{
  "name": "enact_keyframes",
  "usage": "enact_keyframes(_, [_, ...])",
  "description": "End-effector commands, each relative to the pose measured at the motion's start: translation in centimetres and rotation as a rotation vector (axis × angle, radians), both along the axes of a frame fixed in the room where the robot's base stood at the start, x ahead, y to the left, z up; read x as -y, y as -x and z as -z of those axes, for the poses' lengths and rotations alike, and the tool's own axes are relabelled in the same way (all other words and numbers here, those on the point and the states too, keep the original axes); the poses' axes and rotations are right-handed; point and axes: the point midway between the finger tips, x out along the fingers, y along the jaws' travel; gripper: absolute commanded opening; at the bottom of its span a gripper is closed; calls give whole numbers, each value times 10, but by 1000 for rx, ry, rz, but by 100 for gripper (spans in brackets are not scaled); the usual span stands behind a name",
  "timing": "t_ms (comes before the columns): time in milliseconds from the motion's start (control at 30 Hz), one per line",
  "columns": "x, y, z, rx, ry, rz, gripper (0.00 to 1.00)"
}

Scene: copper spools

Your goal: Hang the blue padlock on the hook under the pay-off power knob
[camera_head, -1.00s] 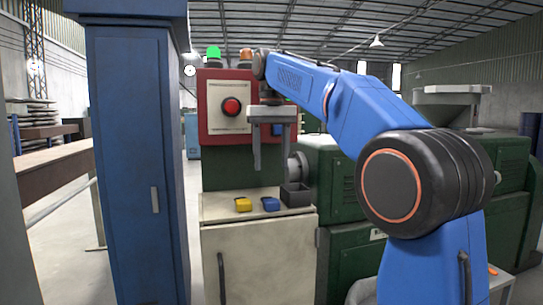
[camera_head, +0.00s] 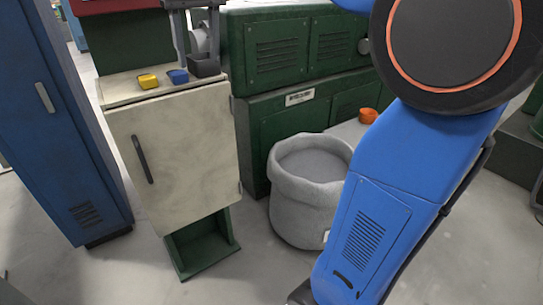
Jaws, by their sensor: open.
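The blue padlock (camera_head: 178,76) lies on top of the cream cabinet (camera_head: 125,92), just right of a yellow padlock (camera_head: 148,81). My gripper (camera_head: 198,53) is at the top of the view, its two fingers apart and pointing down, with nothing seen between them. In the picture the fingers hang above and slightly right of the blue padlock; the exact height above it is unclear. The pay-off power knob and its hook are not in view; only the bottom edge of the red panel (camera_head: 110,5) shows.
A small dark box (camera_head: 205,67) stands right of the blue padlock. A blue cabinet (camera_head: 50,110) is at left, green machinery (camera_head: 285,45) behind. A grey sack-like bin (camera_head: 310,200) and an orange object (camera_head: 368,116) are right of the cream cabinet. The floor in front is clear.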

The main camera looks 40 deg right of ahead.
Motion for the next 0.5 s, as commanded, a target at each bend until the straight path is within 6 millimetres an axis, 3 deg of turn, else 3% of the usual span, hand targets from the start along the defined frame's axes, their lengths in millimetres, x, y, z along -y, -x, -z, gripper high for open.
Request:
enact_keyframes(33, [4,17,11,15,0,1,53])
enact_keyframes(267, [17,77,71,88,-1,2,53])
enact_keyframes(500, [28,141,147,163,1,1,53])
